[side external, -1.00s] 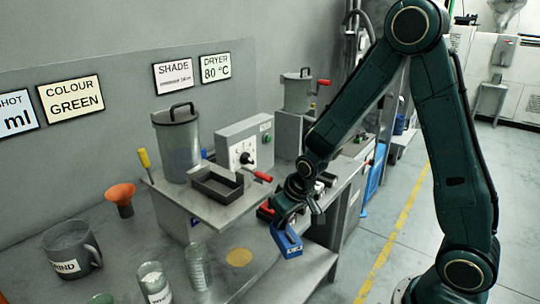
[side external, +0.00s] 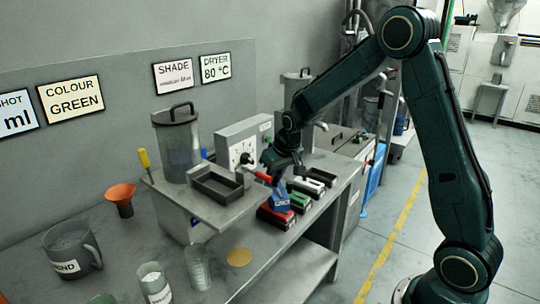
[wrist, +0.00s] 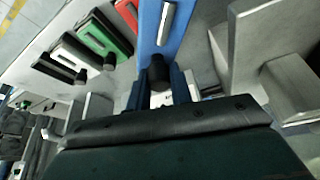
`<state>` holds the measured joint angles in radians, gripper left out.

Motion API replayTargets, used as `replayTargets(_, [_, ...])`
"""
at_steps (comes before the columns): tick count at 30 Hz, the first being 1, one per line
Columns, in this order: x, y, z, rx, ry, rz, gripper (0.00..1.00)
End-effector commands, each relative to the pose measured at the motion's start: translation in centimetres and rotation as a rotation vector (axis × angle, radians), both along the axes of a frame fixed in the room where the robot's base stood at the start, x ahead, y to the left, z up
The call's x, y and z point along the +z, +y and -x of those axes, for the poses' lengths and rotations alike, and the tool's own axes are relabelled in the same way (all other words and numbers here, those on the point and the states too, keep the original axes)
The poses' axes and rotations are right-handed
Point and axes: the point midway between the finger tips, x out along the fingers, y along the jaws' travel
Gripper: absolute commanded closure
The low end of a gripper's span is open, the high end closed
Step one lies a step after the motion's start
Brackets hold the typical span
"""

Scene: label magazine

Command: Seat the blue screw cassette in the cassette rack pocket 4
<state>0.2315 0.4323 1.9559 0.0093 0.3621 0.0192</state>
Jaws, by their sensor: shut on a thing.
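My gripper (side external: 283,172) is shut on the blue screw cassette (side external: 281,197). In the wrist view the blue cassette (wrist: 160,42) runs away from my gripper (wrist: 163,82), with a pale strip on it and a dark knob at its near end. In the side view it hangs close over the red cassette (side external: 275,217); whether they touch cannot be told. The red one also shows in the wrist view (wrist: 127,12), left of the blue one. The rack's pockets and their numbers cannot be made out.
Beyond the red cassette stand a green cassette (side external: 300,202), a white-topped one (side external: 307,186) and a black one (side external: 322,175) in a row. A grey control box (side external: 240,140) and a dark open tray (side external: 217,184) stand to the left. The front bench surface is partly clear.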

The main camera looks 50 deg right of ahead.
Motion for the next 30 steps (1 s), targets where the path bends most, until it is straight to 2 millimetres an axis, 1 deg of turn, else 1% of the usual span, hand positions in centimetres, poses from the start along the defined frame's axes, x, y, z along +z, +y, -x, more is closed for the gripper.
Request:
replayTargets(1, [0.0, -0.7, -1.0, 0.009, -0.002, -0.001, 1.00])
replayTargets(6, [0.3, -3.0, -3.8, 0.057, -0.003, -0.001, 1.00])
replayTargets(9, [0.4, -4.5, -5.2, 0.089, -0.003, 0.000, 1.00])
replayTargets(15, [0.6, -7.8, -7.3, 0.155, -0.002, -0.001, 1.00])
replayTargets(22, [0.6, -12.2, -8.9, 0.242, -0.002, 0.000, 1.00])
replayTargets(27, [0.5, -16.0, -9.3, 0.313, -0.003, -0.001, 1.00])
replayTargets(30, [0.3, -18.2, -9.2, 0.357, -0.003, -0.001, 1.00])
